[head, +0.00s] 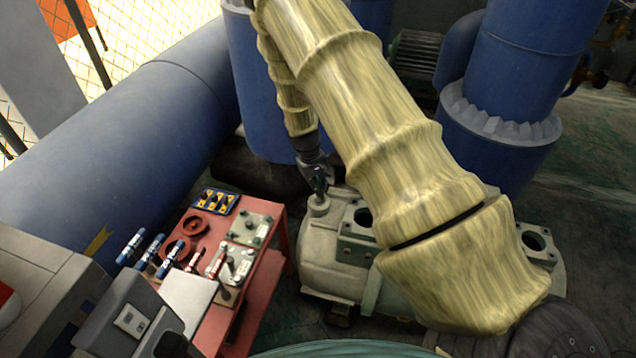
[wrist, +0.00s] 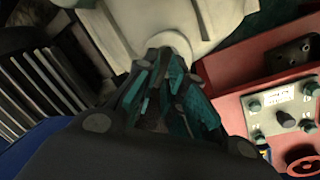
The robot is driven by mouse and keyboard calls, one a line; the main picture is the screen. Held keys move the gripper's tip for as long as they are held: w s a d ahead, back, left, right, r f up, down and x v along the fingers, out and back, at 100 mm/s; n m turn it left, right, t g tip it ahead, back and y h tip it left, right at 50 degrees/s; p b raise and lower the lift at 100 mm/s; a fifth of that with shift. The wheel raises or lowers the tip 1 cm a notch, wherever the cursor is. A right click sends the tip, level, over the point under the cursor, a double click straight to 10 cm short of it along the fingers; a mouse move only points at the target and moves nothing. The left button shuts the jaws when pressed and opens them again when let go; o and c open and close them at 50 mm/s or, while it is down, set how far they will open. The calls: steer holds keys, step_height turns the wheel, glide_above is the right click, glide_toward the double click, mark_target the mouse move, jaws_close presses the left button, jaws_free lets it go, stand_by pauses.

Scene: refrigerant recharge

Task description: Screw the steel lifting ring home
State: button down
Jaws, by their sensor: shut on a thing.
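The grey-green machine casing (head: 335,255) stands on the floor at the centre, with a round raised boss (head: 318,205) on its top left. My gripper (head: 320,184) points down right over this boss, its fingertips at or very near its top. In the wrist view my gripper (wrist: 170,62) has its teal-edged fingers closed together, with the pale boss (wrist: 180,44) just beyond the tips. The steel lifting ring is almost wholly hidden between the fingers. I cannot see its thread or whether it sits flush on the boss.
A red bench (head: 258,300) left of the casing holds a valve plate (head: 251,229), red rings (head: 195,226), a blue-yellow tray (head: 215,201) and several cylindrical tools. Blue tanks (head: 500,90) stand behind, and a large blue pipe (head: 130,140) runs at left. My arm crosses above the casing.

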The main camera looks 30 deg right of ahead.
steer(key=shift+w+d+r+m, duration=0.1)
steer(key=shift+r+m, duration=0.05)
steer(key=shift+m, duration=0.55)
steer(key=shift+p, duration=0.3)
steer(key=c, duration=1.5)
jaws_free()
step_height(320, 180, up, 12)
steer(key=a, duration=0.2)
steer(key=shift+w+a, duration=0.15)
steer(key=shift+w, duration=0.1)
steer(key=shift+f, duration=0.2)
